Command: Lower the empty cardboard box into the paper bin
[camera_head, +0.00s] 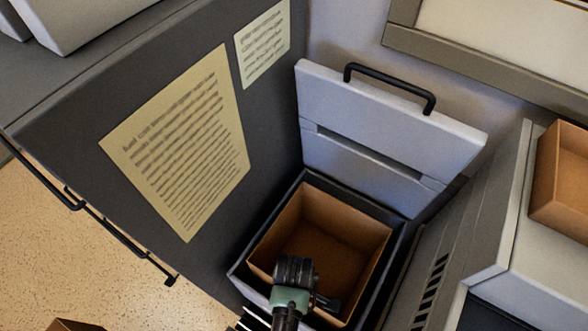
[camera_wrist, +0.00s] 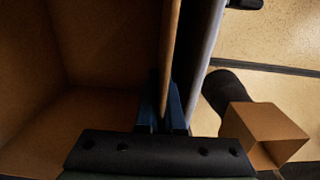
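The empty cardboard box (camera_head: 325,240) sits inside the dark-rimmed paper bin (camera_head: 240,268), open side up, its rim near the level of the bin's rim. The bin's light grey lid (camera_head: 385,120) with a black handle stands raised behind it. My gripper (camera_head: 295,270) is at the box's near wall. In the wrist view, my gripper's blue fingers (camera_wrist: 165,112) lie on both sides of the box wall (camera_wrist: 168,60), shut on it. The bin's pale wall (camera_wrist: 204,50) runs close beside the outer finger. The box's underside is hidden.
A dark grey panel (camera_head: 60,120) with paper notices stands left of the bin. A light grey vented unit (camera_head: 490,215) stands close on the right, with another cardboard box (camera_head: 562,180) on it. A further cardboard box (camera_wrist: 262,130) is on the speckled floor.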

